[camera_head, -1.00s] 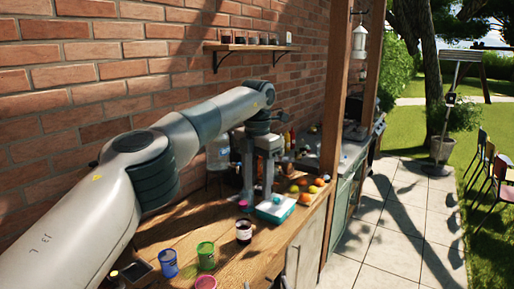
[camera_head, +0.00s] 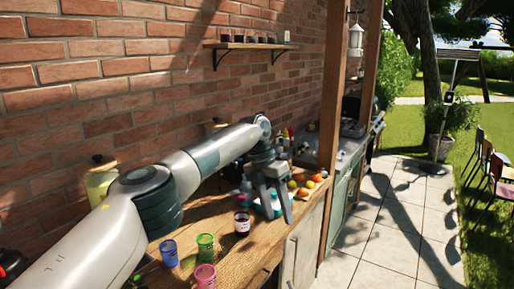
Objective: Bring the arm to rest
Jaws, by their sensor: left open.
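My left arm comes in from the lower left, and its gripper (camera_head: 272,207) hangs over the wooden counter (camera_head: 232,255). The gripper points down with its fingers apart. Between and behind the fingers a teal and white box-like thing (camera_head: 264,211) shows, partly hidden; I cannot tell whether a finger touches it. A dark jar with a pale label (camera_head: 242,224) stands just left of the gripper, apart from it. My right gripper is out of view.
Blue (camera_head: 169,252), green (camera_head: 205,246) and pink (camera_head: 205,275) cups stand at the counter's front. Several fruits (camera_head: 305,190) lie behind the gripper. A yellowish jar (camera_head: 101,182) stands by the brick wall. A wooden post (camera_head: 331,110) rises beyond; the paved patio at right is free.

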